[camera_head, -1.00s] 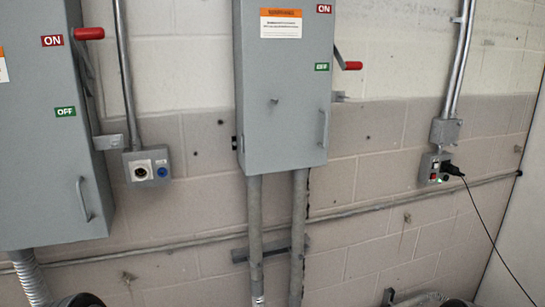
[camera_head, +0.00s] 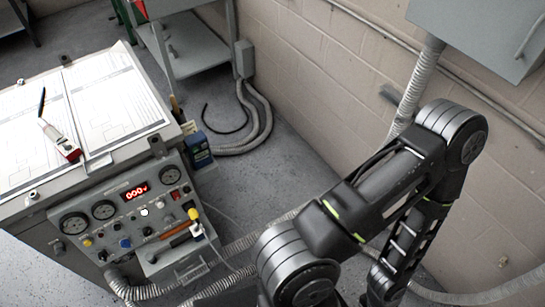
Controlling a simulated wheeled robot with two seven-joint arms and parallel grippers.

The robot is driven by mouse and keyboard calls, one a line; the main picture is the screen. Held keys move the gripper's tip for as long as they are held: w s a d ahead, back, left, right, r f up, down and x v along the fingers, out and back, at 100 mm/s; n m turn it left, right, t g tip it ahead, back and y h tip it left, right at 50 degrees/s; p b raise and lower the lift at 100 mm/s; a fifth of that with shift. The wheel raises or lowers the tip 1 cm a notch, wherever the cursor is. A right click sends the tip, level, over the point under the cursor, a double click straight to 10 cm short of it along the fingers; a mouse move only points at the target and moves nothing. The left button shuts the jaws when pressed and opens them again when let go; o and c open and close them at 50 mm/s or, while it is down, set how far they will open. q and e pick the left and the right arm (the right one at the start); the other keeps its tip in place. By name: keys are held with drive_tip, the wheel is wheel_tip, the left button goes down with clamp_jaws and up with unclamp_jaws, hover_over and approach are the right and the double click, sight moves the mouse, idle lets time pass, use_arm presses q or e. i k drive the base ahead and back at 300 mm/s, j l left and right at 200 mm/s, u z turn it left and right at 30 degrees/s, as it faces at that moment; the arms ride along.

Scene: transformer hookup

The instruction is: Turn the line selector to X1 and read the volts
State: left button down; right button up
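A grey control panel (camera_head: 136,222) on the front of a bench or cabinet is at the lower left. Its red digital display (camera_head: 136,192) appears to read 000 with a small v. Round dial gauges (camera_head: 103,209) sit to its left and right. Several small knobs, including a white one (camera_head: 144,212) and a blue one (camera_head: 125,243), are below the display. The labels are too small to read, so I cannot tell which knob is the line selector or where it points. Neither gripper shows; one of my black arms fills the lower right, away from the panel.
Open papers (camera_head: 112,100) and a red and white tool (camera_head: 62,142) lie on the cabinet top. Yellow-tipped and orange-handled items are at the panel's right. Flexible conduit (camera_head: 240,243) crosses the floor behind my arm. A grey box hangs at the upper right.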

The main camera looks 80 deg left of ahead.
sight(125, 243)
drive_tip(key=u, duration=3.95)
